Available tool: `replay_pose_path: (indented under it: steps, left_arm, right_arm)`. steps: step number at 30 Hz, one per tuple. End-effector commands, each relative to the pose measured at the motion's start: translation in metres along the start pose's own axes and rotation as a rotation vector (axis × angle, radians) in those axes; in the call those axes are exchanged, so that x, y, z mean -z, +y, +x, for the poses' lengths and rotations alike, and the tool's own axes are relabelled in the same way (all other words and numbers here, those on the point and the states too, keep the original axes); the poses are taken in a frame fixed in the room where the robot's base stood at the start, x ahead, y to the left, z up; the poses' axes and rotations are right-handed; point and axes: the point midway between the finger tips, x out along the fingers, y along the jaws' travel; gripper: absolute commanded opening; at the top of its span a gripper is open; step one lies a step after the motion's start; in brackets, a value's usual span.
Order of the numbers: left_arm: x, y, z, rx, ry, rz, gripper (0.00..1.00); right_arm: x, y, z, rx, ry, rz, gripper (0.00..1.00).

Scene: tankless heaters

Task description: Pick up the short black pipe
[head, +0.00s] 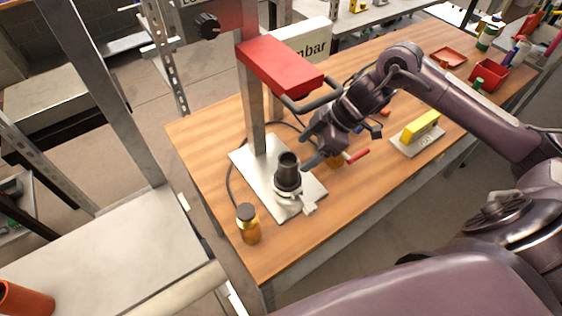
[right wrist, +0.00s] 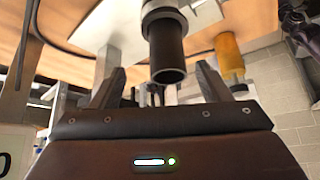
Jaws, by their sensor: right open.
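The short black pipe (head: 289,165) stands upright in a round holder (head: 288,189) on the metal base plate of a red-topped stand. In the right wrist view the pipe (right wrist: 166,48) shows with its open round end toward the camera, between the lines of the two fingers. My right gripper (head: 313,160) is open and empty, just right of the pipe in the head view. In the right wrist view its fingers (right wrist: 160,80) are spread wide, with no visible contact with the pipe. My left gripper is not in view.
The stand's red head (head: 280,66) and handle overhang the pipe. An amber bottle (head: 248,224) with a dark cap stands near the table's front left edge. A yellow block (head: 420,125) on a pale base and a red bin (head: 488,74) lie to the right.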

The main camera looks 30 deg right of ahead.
Motion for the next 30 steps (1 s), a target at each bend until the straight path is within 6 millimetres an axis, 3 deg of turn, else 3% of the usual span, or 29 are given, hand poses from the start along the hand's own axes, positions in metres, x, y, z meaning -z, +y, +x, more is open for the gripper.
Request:
replay_pose_path:
  steps: [12,18,26,30]
  left_arm:
    - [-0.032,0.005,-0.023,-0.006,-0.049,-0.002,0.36]
    - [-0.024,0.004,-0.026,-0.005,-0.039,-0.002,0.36]
    - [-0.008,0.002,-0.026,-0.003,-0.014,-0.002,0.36]
    - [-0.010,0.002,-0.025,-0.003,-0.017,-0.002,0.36]
  right_arm:
    - [0.010,-0.006,0.048,0.005,0.003,0.002,0.70]
    - [0.009,-0.006,0.073,0.001,0.001,0.000,0.70]
    - [0.008,-0.006,0.076,0.000,-0.001,-0.001,0.70]
    - [0.008,-0.006,0.076,0.000,-0.001,-0.001,0.52]
